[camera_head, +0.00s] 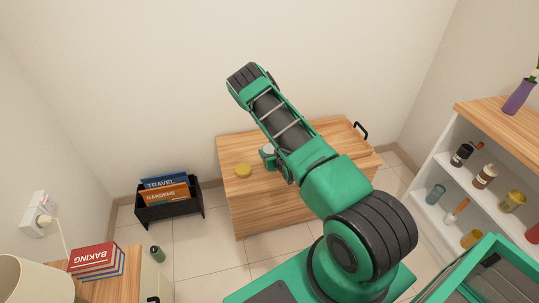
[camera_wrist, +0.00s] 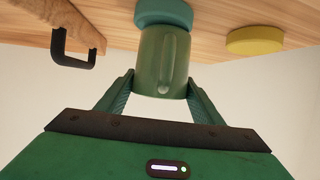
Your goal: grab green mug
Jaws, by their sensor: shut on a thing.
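The green mug (camera_wrist: 160,62) is between the two fingers of my gripper (camera_wrist: 160,95) in the wrist view, its handle facing the camera. The fingers press on both its sides, so my gripper is shut on it. A teal round disc (camera_wrist: 163,13) shows directly beyond the mug, against the wooden top; I cannot tell whether the mug still touches it. In the head view the mug (camera_head: 267,151) is small, over the wooden cabinet (camera_head: 240,145), partly hidden by my arm.
A yellow disc (camera_head: 243,170) lies on the cabinet top beside the mug. A wooden tray with a black handle (camera_head: 361,130) is at the right end. A black book rack (camera_head: 170,210) stands left on the floor. White shelves (camera_head: 450,195) with cups and bottles stand right.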

